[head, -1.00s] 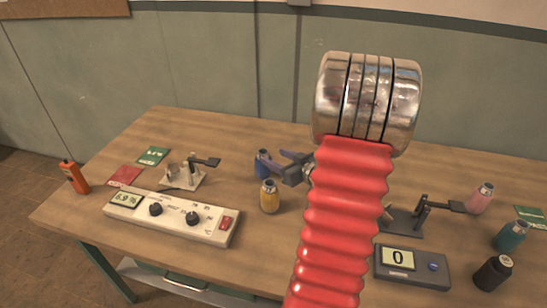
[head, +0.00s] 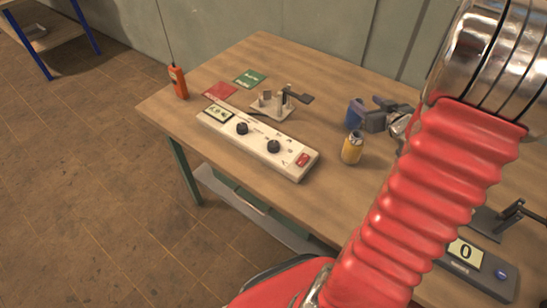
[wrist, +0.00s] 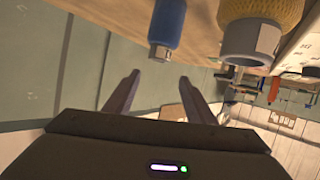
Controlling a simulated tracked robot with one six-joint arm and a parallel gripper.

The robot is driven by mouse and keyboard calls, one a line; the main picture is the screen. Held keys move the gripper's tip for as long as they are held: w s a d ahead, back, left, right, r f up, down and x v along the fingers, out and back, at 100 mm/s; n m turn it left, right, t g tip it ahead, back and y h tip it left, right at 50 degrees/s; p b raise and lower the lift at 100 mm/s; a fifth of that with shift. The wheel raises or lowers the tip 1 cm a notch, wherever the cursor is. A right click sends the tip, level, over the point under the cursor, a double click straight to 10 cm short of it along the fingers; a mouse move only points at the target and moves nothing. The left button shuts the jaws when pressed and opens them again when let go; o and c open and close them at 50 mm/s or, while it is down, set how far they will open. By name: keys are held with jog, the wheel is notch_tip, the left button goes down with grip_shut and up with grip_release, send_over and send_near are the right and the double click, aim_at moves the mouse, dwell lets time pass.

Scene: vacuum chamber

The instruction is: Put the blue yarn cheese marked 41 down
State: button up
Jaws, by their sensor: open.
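The blue yarn cheese (head: 355,112) stands on the wooden table (head: 225,130), left of my gripper (head: 376,112) in the head view. In the wrist view, which is upside down, the blue cheese (wrist: 169,22) stands upright with its pale tube end past the tips of my open fingers (wrist: 160,78). The jaws are empty, and a gap shows between them and the cheese. Its number cannot be read.
A yellow yarn cheese (head: 352,149) stands close to the blue one. A white control box (head: 258,143), a small metal stand (head: 270,103), red (head: 219,90) and green (head: 249,78) cards and an orange handset (head: 178,82) are farther left. A grey display box (head: 470,268) is at right.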

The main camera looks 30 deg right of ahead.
jog(key=a+r+g+h, duration=0.1)
jog(key=a+r+g, duration=0.1)
jog(key=a+r, duration=0.45)
jog(key=a+r+g+h, duration=0.15)
jog(key=a+r, duration=0.25)
jog(key=a, duration=0.6)
jog(key=s+a+n+g+y, duration=0.1)
jog(key=s+a+g+y, duration=0.1)
jog(key=s+a, duration=0.5)
jog(key=s+a+g+y, duration=0.2)
jog(key=s+a, duration=0.6)
jog(key=a, duration=0.8)
jog(key=shift+s+a+n+y, duration=0.15)
jog(key=shift+a+n+y, duration=0.2)
jog(key=shift+y, duration=0.7)
jog(key=shift+d+f, duration=0.1)
jog(key=shift+d, duration=0.05)
